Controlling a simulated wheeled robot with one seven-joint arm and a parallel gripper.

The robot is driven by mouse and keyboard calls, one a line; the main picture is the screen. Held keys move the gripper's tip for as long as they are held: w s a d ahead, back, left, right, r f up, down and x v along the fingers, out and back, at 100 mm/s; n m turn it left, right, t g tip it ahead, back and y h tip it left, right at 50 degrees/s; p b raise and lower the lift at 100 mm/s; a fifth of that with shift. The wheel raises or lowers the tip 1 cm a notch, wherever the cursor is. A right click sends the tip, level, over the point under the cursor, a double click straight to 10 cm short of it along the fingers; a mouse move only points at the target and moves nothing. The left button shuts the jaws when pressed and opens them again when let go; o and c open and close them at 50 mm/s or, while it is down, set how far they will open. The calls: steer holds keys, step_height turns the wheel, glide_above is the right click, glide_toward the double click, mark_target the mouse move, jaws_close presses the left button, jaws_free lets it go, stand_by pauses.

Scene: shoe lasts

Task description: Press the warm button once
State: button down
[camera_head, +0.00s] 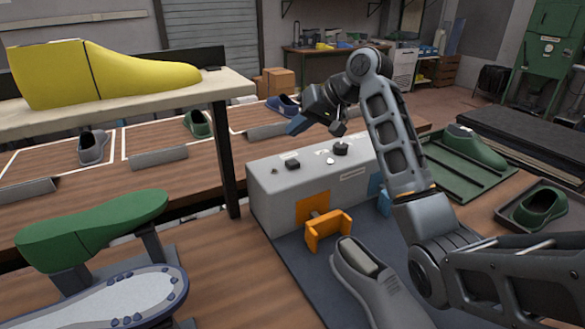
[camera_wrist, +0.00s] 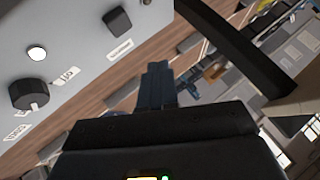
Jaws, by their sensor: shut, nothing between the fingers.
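A grey control box (camera_head: 315,185) stands on the bench with controls on its top. In the wrist view its panel (camera_wrist: 75,40) carries a black square button (camera_wrist: 117,20), a white round button or lamp (camera_wrist: 37,53) and a black knob (camera_wrist: 28,94). Labels lie beside them, too small and turned to read, so I cannot tell which control is the warm button. My gripper (camera_head: 298,124) is above the box's back edge, apart from it. Its fingers (camera_wrist: 157,85) are together and empty, to the right of the controls in the wrist view.
An orange bracket (camera_head: 327,228) and a grey shoe last (camera_head: 375,285) stand before the box. A shelf (camera_head: 130,105) with a yellow last (camera_head: 95,72) rises at left. A green tray (camera_head: 445,180) lies to the right.

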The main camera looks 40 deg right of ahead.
mark_target(296, 162)
step_height(296, 162, down, 3)
steer(key=shift+b, duration=1.05)
steer(key=shift+f, duration=1.1)
steer(key=shift+f, duration=0.9)
stand_by(0.9)
steer(key=shift+r+p, duration=0.9)
steer(key=shift+r, duration=0.05)
steer(key=shift+r, duration=0.1)
step_height(296, 162, up, 3)
steer(key=p, duration=0.3)
steer(key=shift+r+p, duration=0.35)
steer(key=shift+r, duration=0.6)
